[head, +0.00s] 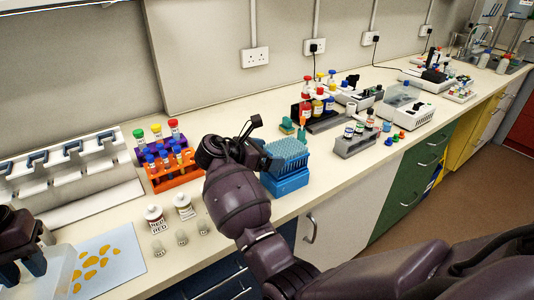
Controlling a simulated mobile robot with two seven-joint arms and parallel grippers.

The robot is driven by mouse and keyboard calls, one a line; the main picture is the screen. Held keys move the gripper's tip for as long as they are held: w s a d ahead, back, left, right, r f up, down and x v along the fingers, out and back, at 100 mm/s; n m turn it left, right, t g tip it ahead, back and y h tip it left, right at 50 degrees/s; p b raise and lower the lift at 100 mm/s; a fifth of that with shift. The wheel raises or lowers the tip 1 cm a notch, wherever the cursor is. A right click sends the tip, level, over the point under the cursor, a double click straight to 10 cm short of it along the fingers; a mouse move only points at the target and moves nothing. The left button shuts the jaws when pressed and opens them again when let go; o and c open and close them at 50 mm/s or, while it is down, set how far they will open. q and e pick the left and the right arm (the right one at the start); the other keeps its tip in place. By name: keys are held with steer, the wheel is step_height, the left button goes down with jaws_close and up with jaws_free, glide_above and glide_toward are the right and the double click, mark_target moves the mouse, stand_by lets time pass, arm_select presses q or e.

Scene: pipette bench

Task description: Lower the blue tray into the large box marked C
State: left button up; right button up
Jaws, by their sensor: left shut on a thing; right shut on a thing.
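The blue tray (287,149), full of pipette tips, is in the middle of the head view. It is over a deeper blue box (287,184); I cannot tell whether it rests in it or hangs just above. No letter C shows on this box. My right gripper (262,157) is shut on the tray's left side, its fingertips largely hidden behind my wrist. My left gripper (24,271) is at the lower left edge, partly cut off, shut on a pale translucent thing (54,273).
An orange tube rack (172,178) and two labelled bottles (155,218) stand left of my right arm. A grey vial rack (355,144) is to the right. A white pipette stand (80,170) is at the left. A pale blue spotted mat (108,259) lies near my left gripper.

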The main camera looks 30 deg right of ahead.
arm_select(q)
steer(key=shift+r+p, duration=0.45)
steer(key=shift+r, duration=0.25)
steer(key=shift+r, duration=0.15)
arm_select(e)
steer(key=shift+f, duration=0.3)
steer(key=shift+f, duration=0.35)
steer(key=shift+f, duration=1.2)
steer(key=shift+f, duration=0.3)
steer(key=o, duration=0.6)
